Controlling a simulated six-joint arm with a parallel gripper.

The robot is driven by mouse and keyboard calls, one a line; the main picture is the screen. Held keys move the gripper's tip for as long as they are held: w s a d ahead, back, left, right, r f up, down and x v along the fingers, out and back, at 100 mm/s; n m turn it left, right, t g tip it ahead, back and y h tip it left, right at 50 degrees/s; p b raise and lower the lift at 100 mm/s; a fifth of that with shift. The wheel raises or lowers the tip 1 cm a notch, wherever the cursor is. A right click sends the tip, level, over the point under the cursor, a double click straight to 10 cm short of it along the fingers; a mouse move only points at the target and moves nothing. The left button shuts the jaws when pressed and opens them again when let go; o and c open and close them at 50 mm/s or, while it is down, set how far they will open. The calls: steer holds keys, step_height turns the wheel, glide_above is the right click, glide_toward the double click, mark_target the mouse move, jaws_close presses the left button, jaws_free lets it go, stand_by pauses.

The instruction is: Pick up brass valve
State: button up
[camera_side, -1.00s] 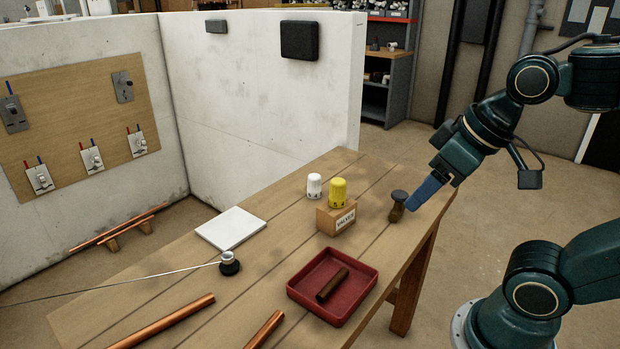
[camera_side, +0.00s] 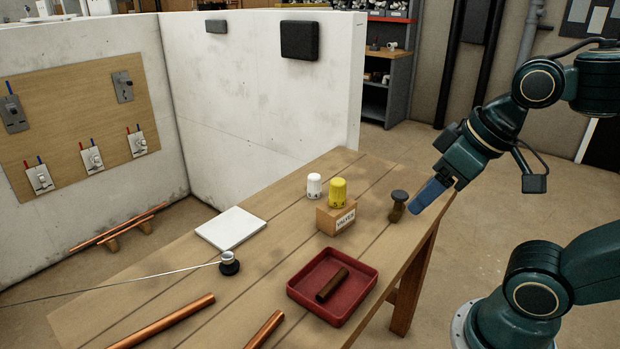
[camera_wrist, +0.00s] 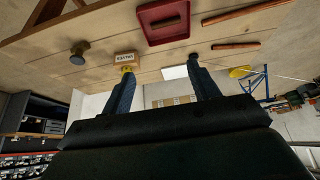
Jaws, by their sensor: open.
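A brown, metallic-looking piece with a dark round knob (camera_side: 398,205) stands upright near the table's right edge; it looks like the brass valve, though its material is hard to tell. It also shows at the upper left of the wrist view (camera_wrist: 78,54), outside my fingers. My gripper (camera_side: 416,208) has blue fingers and is just right of this piece, apart from it. In the wrist view my gripper (camera_wrist: 162,76) is open with two fingers spread and nothing held between them. A yellow-capped valve head (camera_side: 338,192) sits on a wooden block labelled VALVES (camera_side: 335,219).
A white-capped head (camera_side: 314,186) stands beside the block. A red tray (camera_side: 358,306) holds a dark brown cylinder (camera_side: 332,285). A white pad (camera_side: 231,228), a black round piece (camera_side: 229,264) and copper pipes (camera_side: 175,318) lie on the table. White walls stand behind.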

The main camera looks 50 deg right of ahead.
steer(key=shift+o, duration=1.1)
steer(key=w+d+m+g+h, duration=0.1)
steer(key=w+d+m+g, duration=0.2)
steer(key=w+d+m, duration=0.75)
steer(key=w+d+f+m+g, duration=0.1)
steer(key=w+d+f+m, duration=0.1)
steer(key=d+f, duration=0.2)
steer(key=w+d+f+m, duration=0.1)
steer(key=d+f, duration=0.3)
steer(key=d, duration=0.6)
steer(key=w+d+f+m+g+y, duration=0.1)
steer(key=w+d+f+m, duration=0.1)
steer(key=d, duration=0.5)
step_height(320, 180, down, 2)
steer(key=shift+w+f+m+g, duration=0.25)
steer(key=shift+w+m+g, duration=0.05)
steer(key=shift+m, duration=0.15)
